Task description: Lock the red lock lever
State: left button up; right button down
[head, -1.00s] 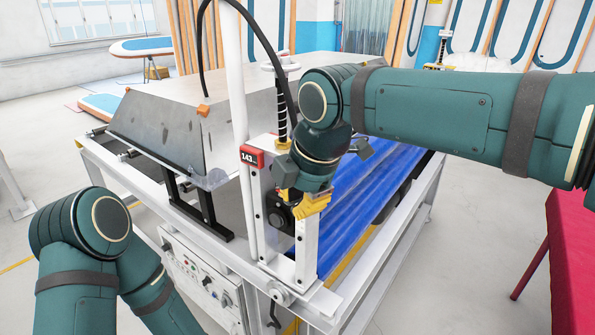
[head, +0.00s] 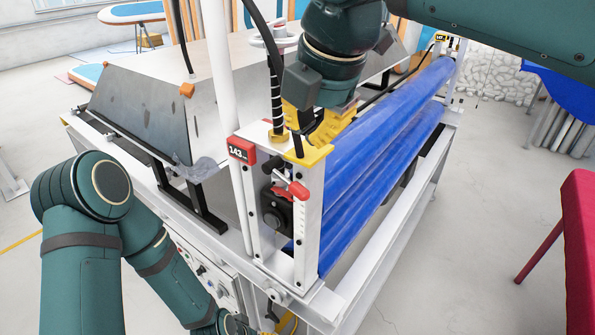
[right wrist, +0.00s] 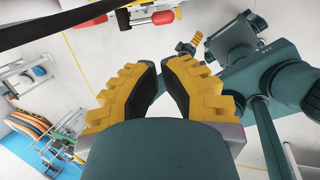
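The red lock lever (head: 290,190) sits on a black block on the front face of the white end post (head: 308,225), below the red 143 plate. In the right wrist view, red pieces near the top edge (right wrist: 163,17) appear to be this lever. My right gripper (head: 318,128) is above the post's yellow-edged top and apart from the lever. Its yellow fingers (right wrist: 160,64) show a narrow gap with nothing between them. My left arm (head: 85,230) comes in at lower left. Its gripper is at the bottom edge, too cut off to read.
Blue rollers (head: 385,140) run back from the post. A white upright pole (head: 218,80) and a black cable stand left of it. A metal hood (head: 140,115) is at left. A red table (head: 580,240) is at right, with open floor between.

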aim_at(293, 189)
jog(key=b+x, duration=0.2)
jog(key=x, duration=1.2)
jog(key=shift+f+b, duration=0.1)
jog(key=shift+b, duration=0.3)
pick_arm(q)
jog(key=f, duration=0.3)
jog(key=shift+s+d, duration=0.1)
jog(key=shift+s, duration=0.3)
